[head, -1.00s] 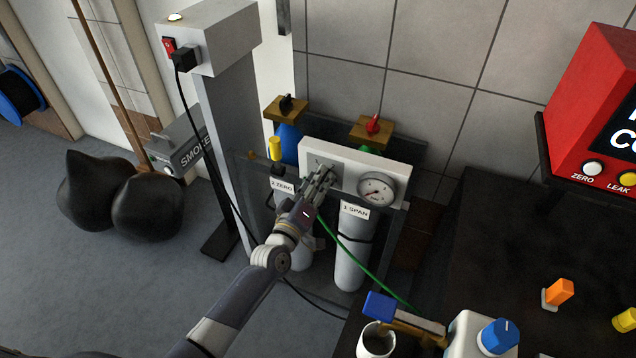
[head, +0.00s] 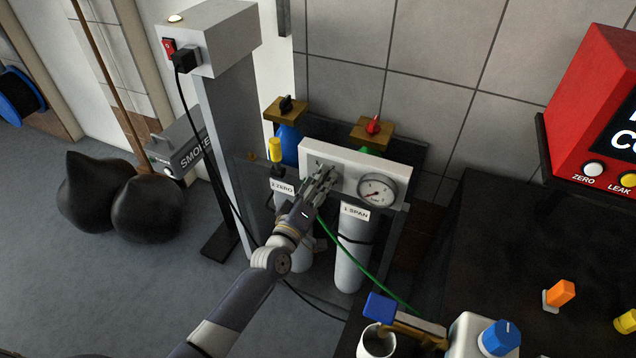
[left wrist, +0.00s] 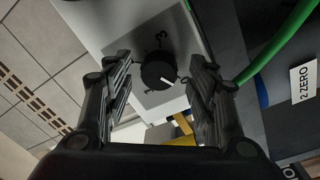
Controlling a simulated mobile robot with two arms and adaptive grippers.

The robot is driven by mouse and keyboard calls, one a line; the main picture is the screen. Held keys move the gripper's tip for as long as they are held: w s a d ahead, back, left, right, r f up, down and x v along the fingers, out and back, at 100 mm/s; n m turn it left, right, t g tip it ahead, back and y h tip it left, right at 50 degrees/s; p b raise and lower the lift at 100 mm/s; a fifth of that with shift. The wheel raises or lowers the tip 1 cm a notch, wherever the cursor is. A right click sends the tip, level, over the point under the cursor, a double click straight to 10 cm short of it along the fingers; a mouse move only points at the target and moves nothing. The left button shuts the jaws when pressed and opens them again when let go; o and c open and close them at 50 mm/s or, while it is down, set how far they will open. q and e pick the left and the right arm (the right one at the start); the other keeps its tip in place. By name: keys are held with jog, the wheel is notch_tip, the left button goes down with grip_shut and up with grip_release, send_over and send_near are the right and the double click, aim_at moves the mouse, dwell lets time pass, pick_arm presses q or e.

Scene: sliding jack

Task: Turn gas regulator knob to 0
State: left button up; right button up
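The gas regulator knob (left wrist: 158,72) is round and black with a white pointer mark. It sits on a pale panel, with a "3" and other marks beside it, and the mark points to the lower right in the left wrist view. My left gripper (left wrist: 160,65) is open, with one finger on each side of the knob and gaps showing. My right gripper is not in view.
Gas cylinders labelled 2 ZERO and 1 SPAN (head: 351,258) stand below the panel. A green hose (head: 352,262) runs down to the right. A grey column (head: 230,140) stands left of the regulator. A dark counter (head: 490,245) with a red device (head: 590,95) is at the right.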

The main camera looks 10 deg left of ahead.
pick_arm(q)
jog(key=v, duration=1.2)
dwell(0.4)
jog(key=s+a+f+m+g+y, duration=0.1)
jog(key=s+f+m+g, duration=0.45)
jog(key=f, duration=1.05)
jog(key=s+a+f+m+g+y, duration=0.1)
jog(key=s+a+f+g, duration=0.15)
jog(key=s+f, duration=1)
jog(key=s+a+f+m+g, duration=0.1)
jog(key=s+f+g, duration=0.2)
jog(key=s+f, duration=0.4)
jog(key=s+a+f+m+g+y, duration=0.1)
jog(key=s+f+m+g, duration=0.1)
jog(key=s+f, duration=0.5)
jog(key=s+a+f+m+g, duration=0.2)
jog(key=s+f+g, duration=0.2)
jog(key=s+f, duration=0.3)
jog(key=s, duration=0.5)
jog(key=shift+y, duration=0.4)
